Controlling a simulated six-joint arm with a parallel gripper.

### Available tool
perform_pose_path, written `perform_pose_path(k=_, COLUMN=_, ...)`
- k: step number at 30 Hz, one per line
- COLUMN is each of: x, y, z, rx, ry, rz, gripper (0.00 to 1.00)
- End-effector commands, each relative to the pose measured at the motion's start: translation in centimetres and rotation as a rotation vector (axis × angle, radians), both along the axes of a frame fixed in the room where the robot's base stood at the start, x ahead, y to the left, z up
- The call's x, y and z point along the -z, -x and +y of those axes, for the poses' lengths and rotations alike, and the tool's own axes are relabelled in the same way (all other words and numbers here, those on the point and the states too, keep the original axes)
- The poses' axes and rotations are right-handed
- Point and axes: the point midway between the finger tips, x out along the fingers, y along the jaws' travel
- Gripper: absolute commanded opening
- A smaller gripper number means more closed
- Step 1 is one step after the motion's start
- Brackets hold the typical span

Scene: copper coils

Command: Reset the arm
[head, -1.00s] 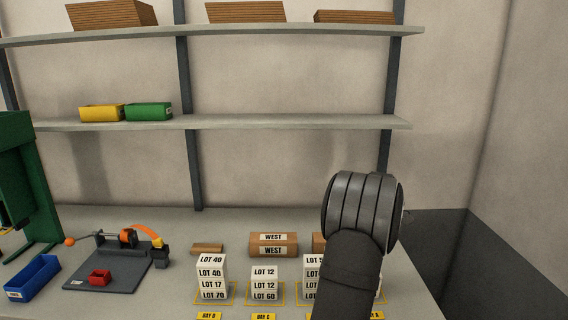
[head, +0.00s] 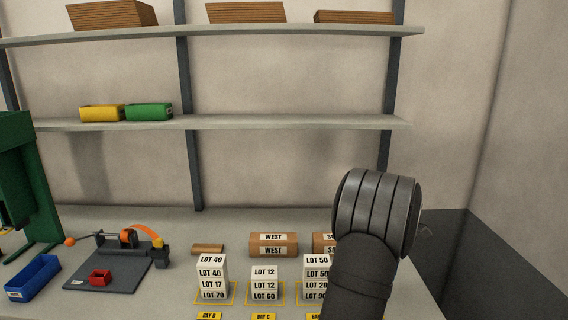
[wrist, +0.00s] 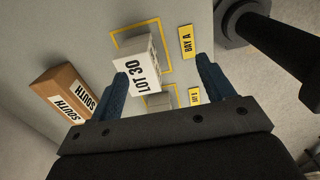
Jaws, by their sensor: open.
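My gripper (wrist: 162,74) shows in the wrist view with its two blue fingers spread apart and nothing clamped between them. A white box marked LOT 30 (wrist: 140,64) is in view near the left finger, beside a yellow floor outline and the BAY A label (wrist: 186,42). I cannot tell how far below the fingers it lies. In the head view my dark arm stands at the right of the bench, and the gripper itself is hidden. White lot stacks stand to its left: a LOT 40 stack (head: 212,272), a LOT 12 stack (head: 264,277) and a LOT 50 stack (head: 315,270).
At left are a blue bin (head: 33,278), a dark fixture plate (head: 125,275) and a green machine (head: 22,190). Shelves (head: 250,122) run above.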

Motion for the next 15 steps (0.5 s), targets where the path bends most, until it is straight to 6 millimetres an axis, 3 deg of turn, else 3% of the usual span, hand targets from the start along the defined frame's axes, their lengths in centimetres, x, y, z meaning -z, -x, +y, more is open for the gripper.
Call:
perform_pose_path(k=10, x=-3.7, y=5.0, z=-3.6, rx=0.003, ry=0.001, rz=-0.001, gripper=0.74)
perform_pose_path(k=15, x=-4.2, y=3.5, z=-0.1, rx=-0.004, ry=-0.001, rz=0.001, gripper=0.74)
